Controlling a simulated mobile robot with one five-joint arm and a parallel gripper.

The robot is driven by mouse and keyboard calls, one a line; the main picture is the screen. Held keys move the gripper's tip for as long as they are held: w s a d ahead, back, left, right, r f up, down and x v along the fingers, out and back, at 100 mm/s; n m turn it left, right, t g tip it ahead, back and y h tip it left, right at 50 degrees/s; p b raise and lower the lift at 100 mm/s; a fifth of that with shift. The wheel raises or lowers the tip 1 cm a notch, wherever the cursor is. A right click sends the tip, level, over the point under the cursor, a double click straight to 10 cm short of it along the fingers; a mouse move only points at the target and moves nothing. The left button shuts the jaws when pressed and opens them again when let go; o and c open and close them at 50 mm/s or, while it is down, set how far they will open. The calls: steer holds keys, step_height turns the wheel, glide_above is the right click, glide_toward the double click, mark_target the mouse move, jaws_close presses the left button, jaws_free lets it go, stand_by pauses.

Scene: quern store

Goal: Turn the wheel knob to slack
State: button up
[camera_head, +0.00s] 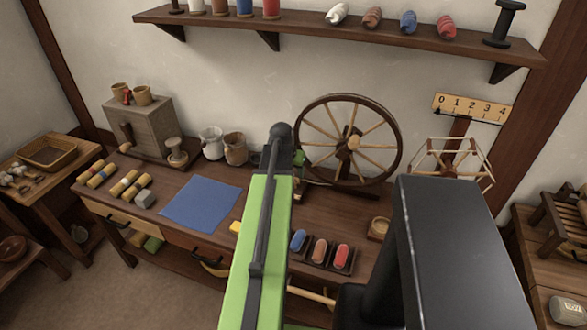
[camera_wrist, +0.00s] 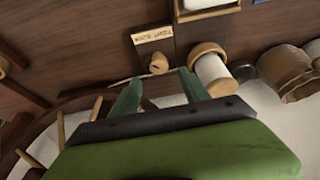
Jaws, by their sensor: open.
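The spinning wheel (camera_head: 396,150) stands at the back of the table, with dark rim and pale spokes. Part of its rim and spokes shows at the lower left of the wrist view (camera_wrist: 62,128). A small wooden knob (camera_wrist: 158,63) sits beside a pale label plate (camera_wrist: 153,38) with upside-down lettering, apparently "tight" and "slack". My gripper (camera_wrist: 162,86) is open, its two green fingers pointing toward the knob, which lies just beyond and between the tips. I see no contact. In the head view my arm hides the knob.
A spool with white thread (camera_wrist: 212,70) stands close beside the right finger in the wrist view. Two pots (camera_head: 222,146) stand left of the wheel. A blue cloth (camera_head: 200,203), a tray of coloured bobbins (camera_head: 341,268) and a yarn winder (camera_head: 478,160) are around it.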

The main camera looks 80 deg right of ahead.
steer(key=p+v, duration=0.7)
steer(key=v, duration=0.3)
steer(key=shift+p, duration=0.3)
